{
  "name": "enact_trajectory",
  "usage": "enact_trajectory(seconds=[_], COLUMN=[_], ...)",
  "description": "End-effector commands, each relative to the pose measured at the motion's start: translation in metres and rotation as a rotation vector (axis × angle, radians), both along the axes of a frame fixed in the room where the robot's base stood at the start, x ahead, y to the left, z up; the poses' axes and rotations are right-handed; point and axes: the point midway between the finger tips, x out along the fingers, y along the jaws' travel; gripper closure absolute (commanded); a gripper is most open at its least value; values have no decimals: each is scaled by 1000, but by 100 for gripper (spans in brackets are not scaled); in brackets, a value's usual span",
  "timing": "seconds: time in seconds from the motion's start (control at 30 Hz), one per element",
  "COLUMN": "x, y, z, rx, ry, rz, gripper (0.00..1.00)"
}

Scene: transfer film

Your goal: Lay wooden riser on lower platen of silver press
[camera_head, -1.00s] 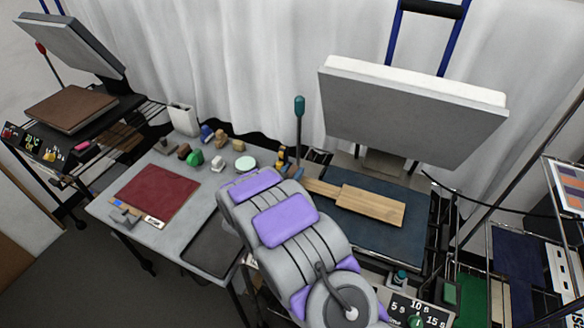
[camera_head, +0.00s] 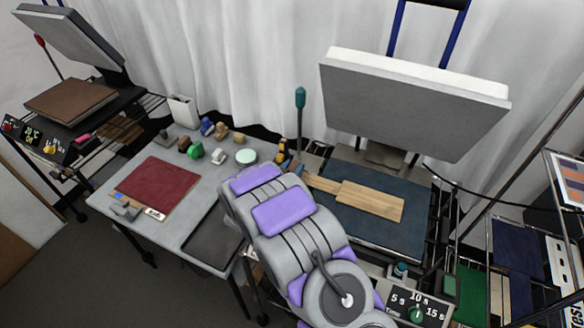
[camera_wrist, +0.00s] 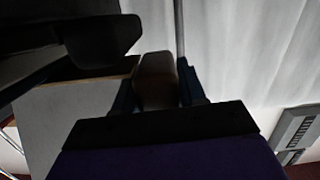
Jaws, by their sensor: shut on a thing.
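The wooden riser (camera_head: 372,202) is a pale flat board with a narrow handle at its left. It lies over the dark blue lower platen (camera_head: 395,236) of the silver press, roughly level. Whether it touches the platen I cannot tell. The press's thick grey upper platen (camera_head: 410,105) is raised above and behind it. My gripper (camera_wrist: 157,88) is shut on a brown wooden piece between its two dark blue fingers in the wrist view, which appears to be the riser's handle. In the head view my arm hides most of the gripper.
A grey table (camera_head: 120,190) at left holds a red pad (camera_head: 158,188) and several small objects. A teal-knobbed lever (camera_head: 300,98) stands beside the press. Another press with a brown pad (camera_head: 70,100) is at far left. A timer panel (camera_head: 415,305) sits in front.

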Motion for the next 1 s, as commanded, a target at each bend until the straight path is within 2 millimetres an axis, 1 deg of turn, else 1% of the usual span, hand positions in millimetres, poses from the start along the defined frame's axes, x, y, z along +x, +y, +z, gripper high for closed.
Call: enact_trajectory(seconds=[0.03, 0.07, 0.33, 0.37, 0.57, 0.67, 0.77, 0.87, 0.9, 1.0], x=[0, 0, 0, 0, 0, 0, 1, 1, 2, -17], y=[0, 0, 0, 0, 0, 0, 1, 1, 1, -3], z=[-1, -1, -1, -1, -1, 3, 13, 32, 41, 36], rx=[0, 0, 0, 0, 0, 1, 1, 3, 3, -2], ry=[0, 0, 0, 0, 0, 0, -1, -3, -3, 2], rz=[0, 0, 0, 0, 0, 0, 0, -1, -1, 1], gripper=[94, 58, 32, 30, 30, 30, 30, 30, 30, 30])
